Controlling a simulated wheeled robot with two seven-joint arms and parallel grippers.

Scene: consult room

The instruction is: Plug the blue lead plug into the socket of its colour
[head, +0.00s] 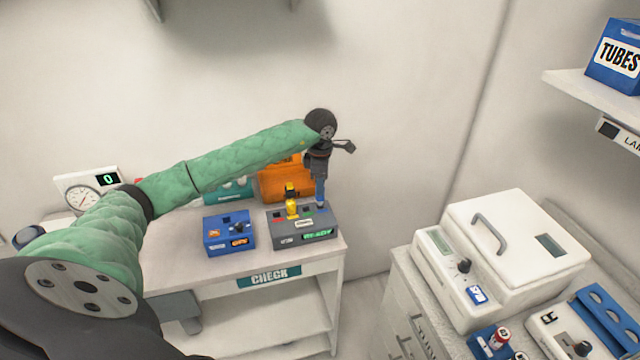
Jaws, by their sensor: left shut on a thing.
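My left gripper (319,175) points down over the right part of a dark grey socket box (288,241). It is shut on the blue lead plug (320,193), which is upright. The plug's lower end meets the box top near its right rear in this view; I cannot tell whether it is in a socket or just above one. The blue socket itself is hidden or too small to tell. A yellow plug (292,207) stands upright on the same box, left of the blue one. My right gripper is out of view.
A blue box with a knob (229,236) stands left of the socket box on the CHECK table (185,260). An orange case (281,181) stands behind, with a dial gauge (82,201) at far left. A white lidded machine (518,255) is on the right counter.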

